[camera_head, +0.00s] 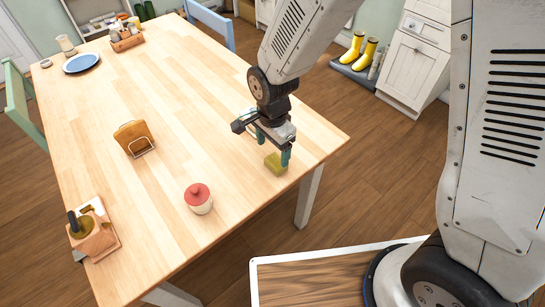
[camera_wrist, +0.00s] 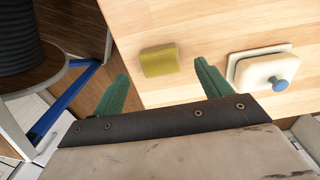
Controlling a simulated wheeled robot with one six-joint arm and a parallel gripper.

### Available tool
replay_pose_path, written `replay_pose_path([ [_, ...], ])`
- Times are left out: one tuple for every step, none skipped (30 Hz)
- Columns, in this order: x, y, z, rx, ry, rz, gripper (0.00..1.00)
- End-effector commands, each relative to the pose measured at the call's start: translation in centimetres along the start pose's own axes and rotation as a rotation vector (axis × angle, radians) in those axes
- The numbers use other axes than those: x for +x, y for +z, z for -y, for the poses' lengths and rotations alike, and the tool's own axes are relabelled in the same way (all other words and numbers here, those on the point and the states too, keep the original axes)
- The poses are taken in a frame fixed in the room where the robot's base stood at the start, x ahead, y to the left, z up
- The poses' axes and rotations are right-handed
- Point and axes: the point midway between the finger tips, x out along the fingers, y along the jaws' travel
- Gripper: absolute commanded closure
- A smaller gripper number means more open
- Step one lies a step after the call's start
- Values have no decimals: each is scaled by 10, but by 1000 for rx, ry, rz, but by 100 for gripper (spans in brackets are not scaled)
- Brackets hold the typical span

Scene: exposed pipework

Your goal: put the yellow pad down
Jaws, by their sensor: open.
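The yellow pad (camera_head: 275,164) lies on the wooden table (camera_head: 190,130), close to its right edge. In the wrist view the pad (camera_wrist: 160,59) shows whole on the tabletop, lying in line with the gap between my fingertips and a little beyond them. My gripper (camera_head: 275,148) is open, with its green fingers just above and around the pad in the head view. In the wrist view my gripper (camera_wrist: 163,82) has its two fingers spread wide with nothing held between them. One finger partly covers the pad's edge in the head view.
A white lidded dish (camera_wrist: 265,72) with a blue knob stands near the right finger. A red-lidded jar (camera_head: 198,199), a napkin holder (camera_head: 134,138) and a wooden caddy (camera_head: 91,234) stand farther left. The table's middle is clear.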

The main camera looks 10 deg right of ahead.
Motion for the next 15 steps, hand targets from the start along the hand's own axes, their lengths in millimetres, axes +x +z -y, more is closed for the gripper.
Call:
replay_pose_path([
  [-13,0,1,0,-5,0,23],
  [-19,0,1,0,-6,-1,23],
  [-26,0,1,0,-4,0,23],
  [-32,0,1,0,-5,0,23],
  [-37,0,1,0,-4,0,23],
  [-42,0,1,0,-4,0,23],
  [-46,0,1,0,-3,0,23],
  [-49,0,1,0,-3,0,23],
  [-53,0,1,0,-2,0,23],
  [-55,0,0,0,-1,0,23],
  [-57,0,0,0,-1,0,23],
  [-58,0,0,0,0,0,23],
  [-59,0,0,0,0,0,23],
  [-60,0,0,0,0,0,23],
  [-60,0,0,0,0,0,23],
])
